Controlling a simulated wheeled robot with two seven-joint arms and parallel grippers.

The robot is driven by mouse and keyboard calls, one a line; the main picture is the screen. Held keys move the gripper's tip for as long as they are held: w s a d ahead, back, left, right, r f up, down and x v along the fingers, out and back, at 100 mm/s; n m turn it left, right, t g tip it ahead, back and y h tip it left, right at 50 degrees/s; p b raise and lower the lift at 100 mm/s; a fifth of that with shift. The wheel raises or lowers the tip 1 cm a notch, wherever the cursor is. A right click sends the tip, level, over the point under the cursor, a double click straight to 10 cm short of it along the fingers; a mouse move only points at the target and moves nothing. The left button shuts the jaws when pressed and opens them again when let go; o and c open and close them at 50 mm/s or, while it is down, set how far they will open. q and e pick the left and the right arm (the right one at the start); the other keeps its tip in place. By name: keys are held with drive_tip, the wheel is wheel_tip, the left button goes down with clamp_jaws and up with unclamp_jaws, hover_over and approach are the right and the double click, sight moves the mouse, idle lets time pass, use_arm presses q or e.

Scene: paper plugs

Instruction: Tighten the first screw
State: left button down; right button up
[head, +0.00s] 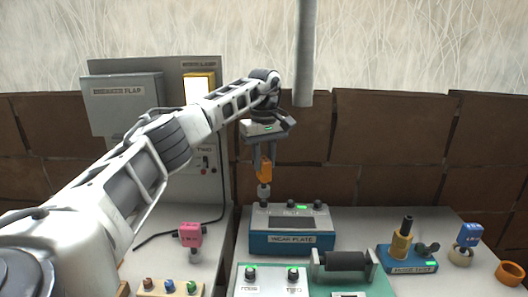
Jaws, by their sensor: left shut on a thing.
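My left gripper (265,160) comes in from the left and points down. It is shut on an orange driver tool (265,171) with a grey lower end. The tool hangs upright over the left part of a grey and blue box (291,241), which has a dark window and a label that seems to read "wear plate". Dark screw heads sit along the top of the box, one in the middle (291,204) and one at the right (317,204). The tool's end covers the left spot, and I cannot tell if it touches a screw. My right gripper is out of view.
A pink tool (190,235) stands left of the box. A wooden block with coloured knobs (170,288) is in front. A green panel with a black roller (345,261) lies nearer. Right are a blue stand (407,260), a blue tool (468,234) and an orange ring (510,272).

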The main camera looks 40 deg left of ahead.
use_arm(q)
drive_tip(key=shift+f, duration=0.65)
drive_tip(key=shift+r+n+p, duration=0.3)
drive_tip(key=shift+n+p, duration=0.4)
drive_tip(key=shift+p, duration=0.05)
drive_tip(key=shift+f+n+b, duration=0.25)
drive_tip(key=shift+n+b, duration=0.1)
drive_tip(key=shift+n, duration=0.65)
drive_tip(key=n, duration=1.5)
drive_tip(key=shift+n, duration=0.3)
drive_tip(key=n, duration=0.5)
